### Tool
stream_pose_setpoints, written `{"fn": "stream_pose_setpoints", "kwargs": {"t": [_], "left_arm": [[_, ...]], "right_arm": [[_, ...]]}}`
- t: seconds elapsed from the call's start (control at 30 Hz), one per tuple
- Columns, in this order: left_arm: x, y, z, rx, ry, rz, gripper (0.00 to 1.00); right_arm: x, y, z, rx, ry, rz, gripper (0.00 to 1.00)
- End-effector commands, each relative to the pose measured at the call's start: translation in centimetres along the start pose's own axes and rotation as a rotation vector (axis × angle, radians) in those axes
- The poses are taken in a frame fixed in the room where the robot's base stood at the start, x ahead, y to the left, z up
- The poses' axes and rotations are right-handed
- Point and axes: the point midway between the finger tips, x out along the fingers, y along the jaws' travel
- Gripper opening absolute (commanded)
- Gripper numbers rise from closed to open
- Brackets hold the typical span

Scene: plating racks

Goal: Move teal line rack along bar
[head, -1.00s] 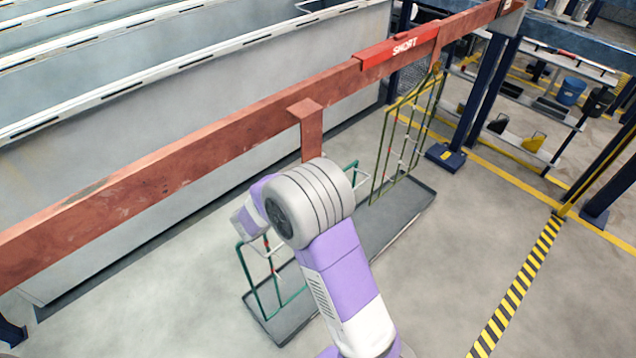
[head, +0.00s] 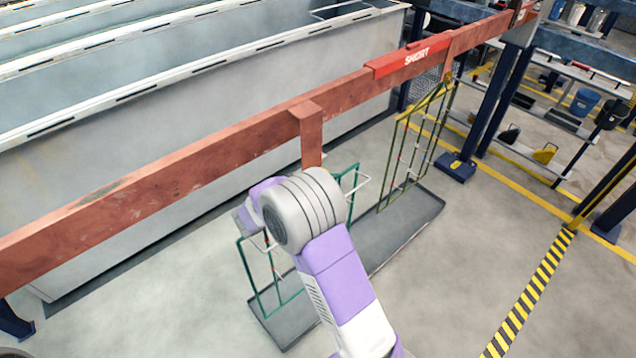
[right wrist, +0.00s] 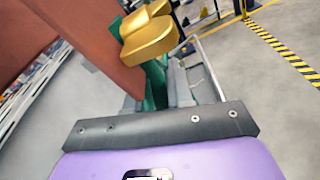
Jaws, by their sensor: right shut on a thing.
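The teal line rack (head: 244,270) hangs from the copper bar (head: 180,168), its thin green frame low over a grey tray. A copper hanger (head: 311,140) sits over the bar above it. My right arm hides the rack's middle and its own fingertips in the head view. In the right wrist view, my right gripper (right wrist: 155,100) is shut on the teal upright (right wrist: 156,82), just below a gold piece (right wrist: 150,35) and beside the copper hanger (right wrist: 85,40). My left gripper is in neither view.
The grey tray (head: 400,230) lies on the floor beneath both racks. Long grey tanks (head: 200,110) stand behind the bar. Floor at front right is open.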

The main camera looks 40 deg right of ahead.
Motion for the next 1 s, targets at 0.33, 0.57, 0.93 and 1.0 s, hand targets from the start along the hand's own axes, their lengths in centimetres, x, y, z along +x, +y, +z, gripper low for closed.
{"fn": "stream_pose_setpoints", "kwargs": {"t": [0.33, 0.57, 0.93, 1.0], "left_arm": [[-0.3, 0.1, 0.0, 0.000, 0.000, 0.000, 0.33], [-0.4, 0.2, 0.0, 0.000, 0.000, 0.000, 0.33], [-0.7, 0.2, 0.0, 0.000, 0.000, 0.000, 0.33], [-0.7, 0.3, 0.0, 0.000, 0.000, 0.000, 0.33]], "right_arm": [[0.1, 1.5, 0.1, 0.012, -0.010, 0.004, 0.00], [0.1, 2.2, -0.2, 0.012, -0.010, 0.004, 0.00], [0.1, 3.5, -0.6, 0.012, -0.010, 0.004, 0.00], [0.2, 3.7, -0.7, 0.013, -0.010, 0.004, 0.00]]}}
